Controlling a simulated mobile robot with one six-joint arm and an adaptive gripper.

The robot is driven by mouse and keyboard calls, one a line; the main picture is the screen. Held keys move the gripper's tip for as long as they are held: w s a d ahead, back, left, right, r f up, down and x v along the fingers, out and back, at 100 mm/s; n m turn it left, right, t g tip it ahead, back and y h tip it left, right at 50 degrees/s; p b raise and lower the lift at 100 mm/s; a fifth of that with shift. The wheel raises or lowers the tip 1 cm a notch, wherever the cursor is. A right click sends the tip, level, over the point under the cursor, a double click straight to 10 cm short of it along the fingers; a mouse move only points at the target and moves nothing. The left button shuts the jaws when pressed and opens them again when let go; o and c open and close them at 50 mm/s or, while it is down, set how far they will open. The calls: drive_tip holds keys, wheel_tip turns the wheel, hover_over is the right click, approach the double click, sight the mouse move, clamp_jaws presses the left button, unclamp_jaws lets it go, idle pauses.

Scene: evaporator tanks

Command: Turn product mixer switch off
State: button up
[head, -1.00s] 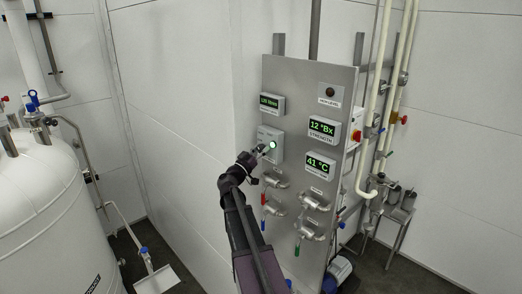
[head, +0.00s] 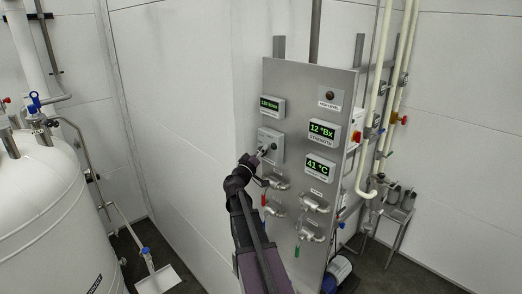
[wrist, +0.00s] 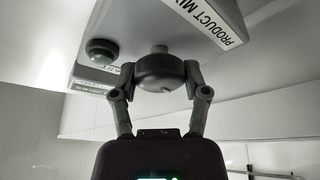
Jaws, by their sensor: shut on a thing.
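The product mixer switch box (head: 265,136) is a light grey box on the steel panel's left side. In the wrist view, its label reads "PRODUCT MI" (wrist: 208,20), with the remainder cut off. A dark round knob (wrist: 160,72) stands out from the box. My gripper (wrist: 160,82) has one finger on each side of this knob and is shut on it. In the head view, my gripper (head: 262,151) is at the box's lower edge. A round dark lamp (wrist: 102,50) beside the knob is unlit. It also shows in the head view (head: 273,146).
Green-lit displays sit on the steel panel (head: 297,75), including one reading 12 °Bx (head: 322,131) and one reading 41 °C (head: 320,166). Valves with coloured handles (head: 313,202) are below. A white tank (head: 45,210) stands at the left. The wall left of the panel is clear.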

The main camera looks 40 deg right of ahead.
drive_tip(key=shift+n+t+y+p, duration=0.4)
drive_tip(key=shift+n+y+p, duration=0.1)
drive_tip(key=shift+n, duration=1.1)
drive_tip(key=o, duration=1.1)
drive_tip(key=shift+o, duration=0.2)
drive_tip(key=shift+m, duration=0.3)
